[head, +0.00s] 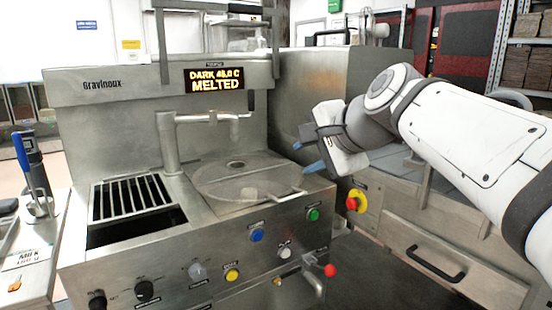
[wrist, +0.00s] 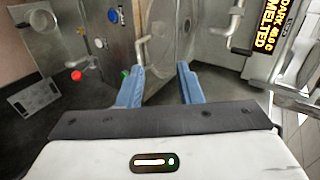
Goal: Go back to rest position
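My gripper (head: 314,156) is at the right of the machine, near the right edge of its round lid, with my white arm reaching in from the right. In the wrist view my gripper (wrist: 160,84) has its two blue fingers apart, with nothing held between them. The chocolate machine (head: 115,100) has a lit display (head: 214,79) reading "DARK 46.0 C MELTED". Its round metal lid (head: 240,178) is closed flat on the top. In the wrist view the display (wrist: 273,22) is at the upper right.
Coloured buttons and a red-tipped lever (head: 329,270) are on the front. A steel drawer unit (head: 470,275) stands at the right. A left side table holds a blue-handled tool (head: 22,152).

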